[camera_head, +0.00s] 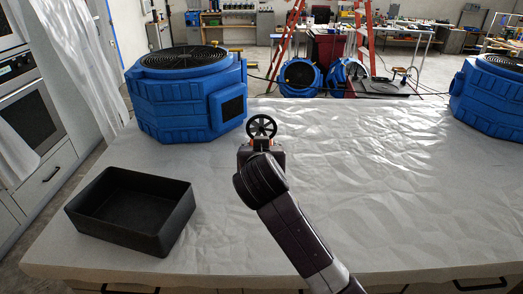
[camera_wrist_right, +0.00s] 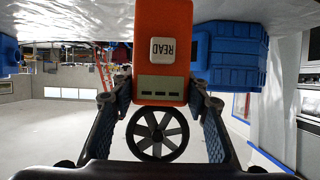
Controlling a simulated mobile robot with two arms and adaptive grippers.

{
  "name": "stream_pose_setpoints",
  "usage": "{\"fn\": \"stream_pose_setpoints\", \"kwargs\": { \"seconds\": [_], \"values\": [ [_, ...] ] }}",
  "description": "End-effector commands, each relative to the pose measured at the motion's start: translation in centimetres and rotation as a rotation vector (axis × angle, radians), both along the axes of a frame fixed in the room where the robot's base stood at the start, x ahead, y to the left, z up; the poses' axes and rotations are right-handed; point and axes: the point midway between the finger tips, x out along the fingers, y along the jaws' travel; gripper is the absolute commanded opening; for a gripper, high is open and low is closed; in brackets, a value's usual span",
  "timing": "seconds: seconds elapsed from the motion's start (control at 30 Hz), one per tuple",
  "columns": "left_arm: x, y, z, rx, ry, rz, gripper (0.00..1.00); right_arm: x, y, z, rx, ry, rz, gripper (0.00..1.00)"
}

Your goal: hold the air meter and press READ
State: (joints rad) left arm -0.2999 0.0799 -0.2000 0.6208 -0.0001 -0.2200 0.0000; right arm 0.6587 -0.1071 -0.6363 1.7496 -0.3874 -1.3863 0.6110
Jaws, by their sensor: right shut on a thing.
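The air meter (camera_wrist_right: 163,45) is an orange handheld body with a white READ button (camera_wrist_right: 163,50), a small grey display and a black fan wheel; it appears upside down in the right wrist view. My right gripper (camera_wrist_right: 159,98) is shut on the meter, with a finger on each side of its body. In the head view, the meter's fan wheel (camera_head: 262,126) stands up above my right gripper (camera_head: 262,145), over the covered table. The arm hides most of the orange body there. My left gripper is in neither view.
An empty black bin (camera_head: 132,212) sits at the left of the covered table (camera_head: 400,215). A blue air mover (camera_head: 187,95) stands at the back left and another (camera_head: 490,98) at the right edge. The table's middle right is clear. A red ladder stands beyond.

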Motion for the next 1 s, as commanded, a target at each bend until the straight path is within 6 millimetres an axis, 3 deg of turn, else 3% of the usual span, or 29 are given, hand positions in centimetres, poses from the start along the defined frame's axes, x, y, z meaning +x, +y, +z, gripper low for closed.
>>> {"fn": "stream_pose_setpoints", "kwargs": {
  "seconds": [1.0],
  "values": [
    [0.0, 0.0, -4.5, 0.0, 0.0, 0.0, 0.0, 0.0, 0.0, -7.6, 0.0, 0.0, 0.0, 0.11]
  ]
}}
